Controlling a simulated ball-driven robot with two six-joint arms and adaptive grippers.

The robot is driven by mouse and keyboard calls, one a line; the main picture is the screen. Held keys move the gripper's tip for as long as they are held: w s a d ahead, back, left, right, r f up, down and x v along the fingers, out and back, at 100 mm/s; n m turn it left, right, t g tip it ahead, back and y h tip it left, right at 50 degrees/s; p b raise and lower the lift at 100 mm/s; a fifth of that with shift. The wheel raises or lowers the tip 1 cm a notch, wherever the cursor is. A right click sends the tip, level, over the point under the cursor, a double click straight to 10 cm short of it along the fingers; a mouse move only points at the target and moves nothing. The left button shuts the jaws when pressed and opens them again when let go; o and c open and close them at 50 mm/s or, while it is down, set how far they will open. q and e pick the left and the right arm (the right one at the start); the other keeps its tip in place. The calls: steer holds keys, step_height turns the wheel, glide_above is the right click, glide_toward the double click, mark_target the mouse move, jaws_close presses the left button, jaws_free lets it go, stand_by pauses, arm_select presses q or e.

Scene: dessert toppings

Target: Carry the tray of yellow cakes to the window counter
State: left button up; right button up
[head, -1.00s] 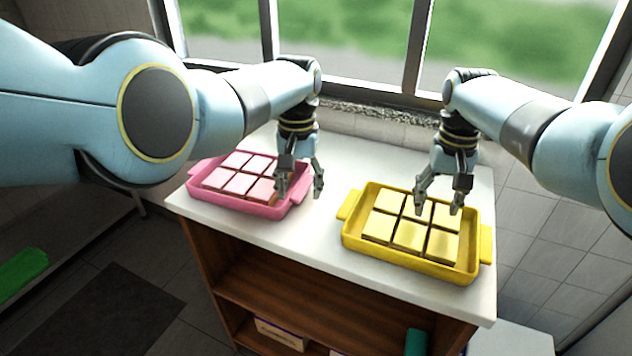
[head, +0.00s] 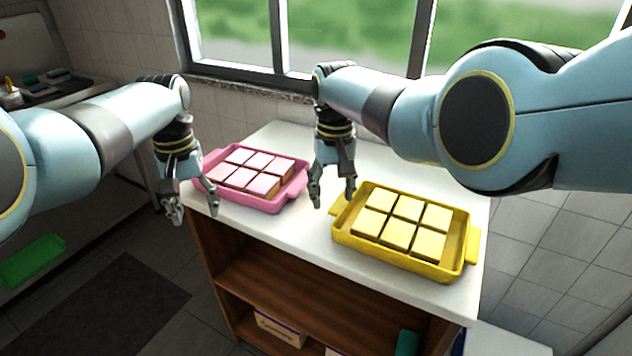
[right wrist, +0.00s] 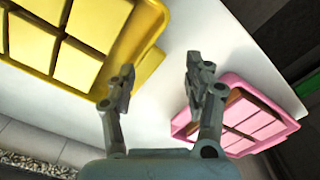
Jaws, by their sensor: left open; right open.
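The yellow tray (head: 390,257) holds several yellow cakes (head: 408,208) and rests on the right part of a white-topped counter (head: 300,232) below a window. The tray also shows at upper left in the right wrist view (right wrist: 150,32). My right gripper (head: 333,200) is open and empty beside the tray's left handle, between the two trays. In the right wrist view its open fingers (right wrist: 160,68) have the white top behind them. My left gripper (head: 193,212) is open and empty near the counter's left edge, by the pink tray's left end.
A pink tray (head: 245,203) of pink-topped cakes stands on the counter's left part; it also shows in the right wrist view (right wrist: 182,122). Open wooden shelves (head: 262,285) lie below. A green tray (head: 33,262) is at far left. The window (head: 350,40) is behind.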

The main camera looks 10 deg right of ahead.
steer(key=shift+a+r, duration=0.1)
steer(key=shift+a, duration=0.15)
steer(key=shift+w+a+r, duration=0.1)
steer(key=shift+r, duration=0.15)
arm_select(q)
steer(key=shift+s+a, duration=0.15)
steer(key=shift+a, duration=0.2)
arm_select(e)
step_height(320, 180, up, 11)
steer(key=d, duration=0.1)
steer(key=shift+r, duration=0.15)
